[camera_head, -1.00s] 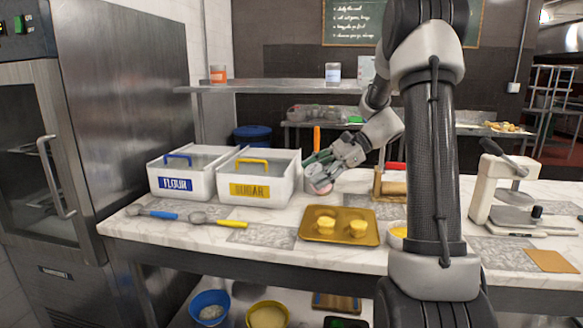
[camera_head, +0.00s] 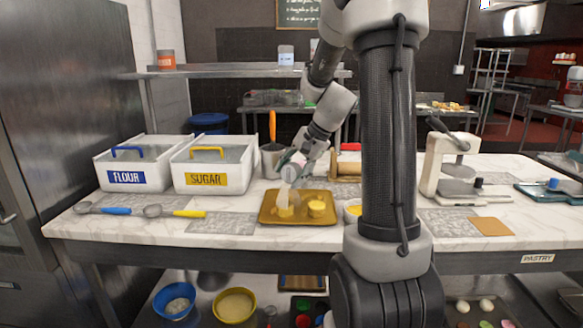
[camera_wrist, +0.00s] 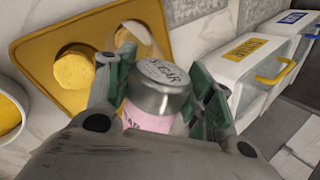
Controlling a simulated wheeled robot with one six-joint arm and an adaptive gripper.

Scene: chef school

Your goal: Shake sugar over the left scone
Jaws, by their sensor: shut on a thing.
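My gripper (camera_head: 291,168) is shut on the sugar shaker (camera_wrist: 160,95), which has a grey metal lid marked SUGAR and a pink body. The green-padded fingers of my gripper (camera_wrist: 160,100) are on both sides of it. The shaker is tilted above the left part of the golden tray (camera_head: 270,217). A pale, whitish streak shows between the shaker and the left scone (camera_head: 286,211), looking like falling sugar. In the wrist view the left scone (camera_wrist: 124,38) is partly hidden by a finger and a whitish haze. The right scone (camera_head: 317,208) stands clear, yellow and bare.
The flour bin (camera_head: 130,180) and sugar bin (camera_head: 215,181) stand left of the tray. Scoops with blue (camera_head: 116,210) and yellow (camera_head: 188,213) handles lie in front of them. A yellow-filled bowl (camera_head: 353,212) sits right of the tray. A white scale-like appliance (camera_head: 445,165) stands farther right.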

